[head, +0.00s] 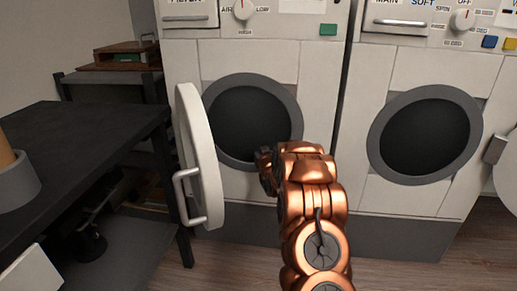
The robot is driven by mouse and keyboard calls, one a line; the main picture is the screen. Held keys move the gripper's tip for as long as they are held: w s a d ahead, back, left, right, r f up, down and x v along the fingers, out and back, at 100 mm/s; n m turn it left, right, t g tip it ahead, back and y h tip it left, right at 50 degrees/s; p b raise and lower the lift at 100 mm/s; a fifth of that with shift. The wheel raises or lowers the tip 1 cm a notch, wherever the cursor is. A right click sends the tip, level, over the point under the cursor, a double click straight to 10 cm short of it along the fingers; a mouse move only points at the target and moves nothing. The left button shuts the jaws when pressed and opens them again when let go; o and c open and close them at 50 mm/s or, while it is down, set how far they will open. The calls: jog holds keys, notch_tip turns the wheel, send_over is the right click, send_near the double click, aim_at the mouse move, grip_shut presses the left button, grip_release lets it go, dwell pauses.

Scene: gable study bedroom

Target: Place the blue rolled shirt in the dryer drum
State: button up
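The dryer (315,100), marked FILTER, AIR, LOW and HIGH, is the left of two white machines. Its round door (198,150) stands swung open to the left. The dryer drum (248,118) shows as a dark opening in a grey ring; no contents can be made out inside it. My copper-coloured arm reaches up from the bottom, and my gripper (266,170) is at the lower right edge of the opening in the picture. Its fingers are mostly hidden by my wrist, so I cannot tell what is between them. I see no blue rolled shirt.
A second machine with an open round port (425,135) stands at the right; its door (507,170) is partly at the right edge. A black table (85,125) with a grey bowl (20,185) is at the left, near the dryer door. Wooden floor shows below.

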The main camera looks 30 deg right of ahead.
jog(key=shift+f, duration=0.1)
jog(key=o, duration=1.2)
jog(key=shift+f, duration=0.1)
jog(key=shift+o, duration=0.2)
jog(key=shift+r, duration=0.25)
jog(key=shift+s+a, duration=0.1)
jog(key=shift+s, duration=0.25)
jog(key=p+v, duration=0.3)
jog(key=v, duration=0.8)
jog(key=shift+s, duration=0.15)
jog(key=shift+a, duration=0.1)
